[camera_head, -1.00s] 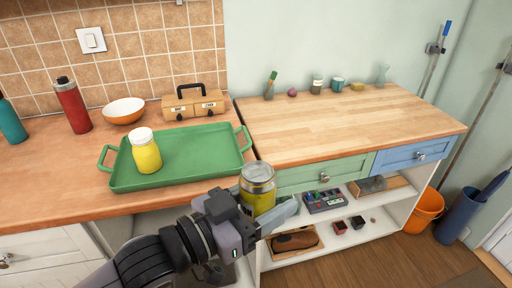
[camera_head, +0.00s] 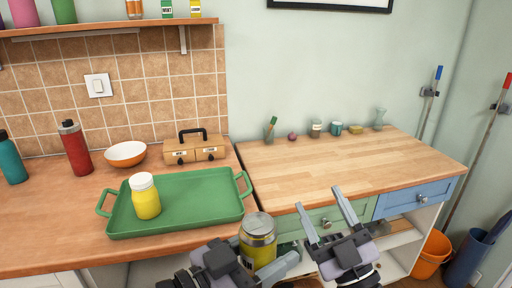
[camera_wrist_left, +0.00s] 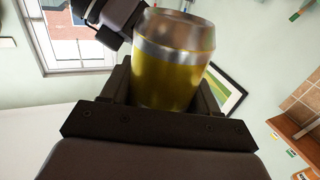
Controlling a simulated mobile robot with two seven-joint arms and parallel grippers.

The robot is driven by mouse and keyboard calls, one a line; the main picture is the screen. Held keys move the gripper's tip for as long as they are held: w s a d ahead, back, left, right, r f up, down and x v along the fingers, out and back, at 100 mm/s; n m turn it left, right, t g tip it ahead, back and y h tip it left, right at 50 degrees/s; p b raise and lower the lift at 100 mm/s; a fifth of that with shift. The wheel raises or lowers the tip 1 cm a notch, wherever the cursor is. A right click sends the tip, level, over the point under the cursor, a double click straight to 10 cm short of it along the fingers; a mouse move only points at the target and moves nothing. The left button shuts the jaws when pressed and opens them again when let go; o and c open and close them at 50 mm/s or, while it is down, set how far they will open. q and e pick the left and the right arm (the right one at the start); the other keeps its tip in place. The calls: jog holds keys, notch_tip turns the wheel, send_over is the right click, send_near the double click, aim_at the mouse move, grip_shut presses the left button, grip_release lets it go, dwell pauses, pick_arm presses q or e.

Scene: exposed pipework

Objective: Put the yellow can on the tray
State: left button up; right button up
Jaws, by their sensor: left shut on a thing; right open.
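A yellow can (camera_head: 257,243) with a silver top is held in my left gripper (camera_head: 262,262), in front of the counter edge, just right of and nearer than the tray. The can also shows in the left wrist view (camera_wrist_left: 168,75), between the fingers. The green tray (camera_head: 190,222) lies on the left counter. A yellow bottle with a white lid (camera_head: 146,200) stands upright on the tray's left part. My right gripper (camera_head: 327,212) is open and empty, to the right of the can, in front of the green drawer.
An orange bowl (camera_head: 126,154), a red bottle (camera_head: 75,148), a teal bottle (camera_head: 11,160) and a wooden box with a black handle (camera_head: 194,148) stand behind the tray. The tray's middle and right are clear. The wooden worktop (camera_head: 340,165) is mostly bare, with small items along its back.

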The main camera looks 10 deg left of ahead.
jog(key=s+a+r+n+g+y, duration=0.5)
jog(key=r+n+g, duration=0.3)
jog(key=n+g, duration=0.4)
jog(key=s+a+r+n+g+y, duration=0.3)
jog(key=a+r+n+g+y, duration=0.25)
jog(key=r+n+g, duration=0.45)
jog(key=s+a+f+n+g+h, duration=0.2)
jog(key=s+a+n+g+h, duration=0.7)
jog(key=n+h, duration=0.45)
jog(key=n+t+h, duration=0.5)
jog(key=t+h, duration=0.7)
jog(key=h, duration=0.1)
send_over(256, 222)
jog(key=shift+f+m, duration=0.25)
jog(key=shift+f, duration=0.35)
notch_tip(256, 222, down, 11)
jog(key=shift+r, duration=0.1)
